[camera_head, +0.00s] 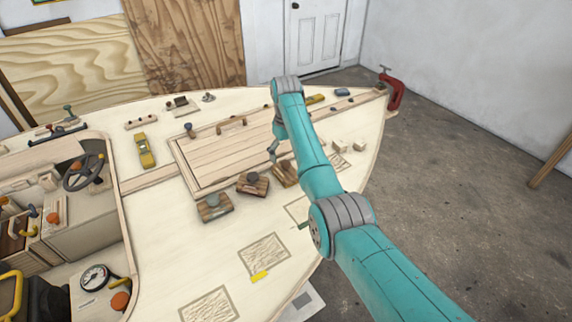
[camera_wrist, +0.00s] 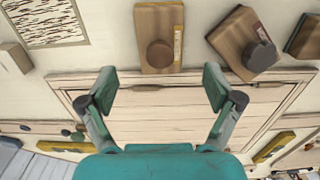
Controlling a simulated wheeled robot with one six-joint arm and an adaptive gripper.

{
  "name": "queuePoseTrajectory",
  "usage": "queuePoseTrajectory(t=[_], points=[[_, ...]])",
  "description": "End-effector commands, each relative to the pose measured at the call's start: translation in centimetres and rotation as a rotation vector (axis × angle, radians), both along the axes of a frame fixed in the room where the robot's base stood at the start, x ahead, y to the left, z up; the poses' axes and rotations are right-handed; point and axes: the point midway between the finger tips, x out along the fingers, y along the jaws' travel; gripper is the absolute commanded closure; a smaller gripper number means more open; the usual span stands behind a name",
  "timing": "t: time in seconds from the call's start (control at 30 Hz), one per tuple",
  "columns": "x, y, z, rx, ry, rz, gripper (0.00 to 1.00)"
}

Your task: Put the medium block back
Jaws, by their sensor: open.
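Three wooden blocks with round knobs lie in a row on the pale deck. In the head view they are the left block (camera_head: 214,208), the middle block (camera_head: 252,186) and the right block (camera_head: 284,176), partly behind my arm. In the wrist view, a light-brown block with a yellow-edged side (camera_wrist: 158,22) is at top centre, a tilted block (camera_wrist: 230,42) is right of it, and a third (camera_wrist: 305,38) is cut off. I cannot tell which is the medium block. My gripper (camera_wrist: 160,88) is open and empty over the hatch, its fingers pointing towards the top-centre block.
The hatch (camera_head: 215,158) has a raised frame. Framed textured patches (camera_head: 264,256) mark the front deck. Small pale blocks (camera_head: 340,146) sit right of my arm. A yellow tool (camera_head: 145,150) lies left, beside the open cockpit. A red clamp (camera_head: 393,92) grips the far tip.

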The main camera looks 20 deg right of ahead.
Motion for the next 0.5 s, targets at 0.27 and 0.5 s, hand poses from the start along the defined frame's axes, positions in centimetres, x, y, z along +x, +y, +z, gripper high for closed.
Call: queuePoseTrajectory(t=[0.27,0.5], points=[[0.0,0.0,3.5,0.0,0.0,0.0,0.1],[0.0,0.0,4.0,0.0,0.001,0.0,0.1]])
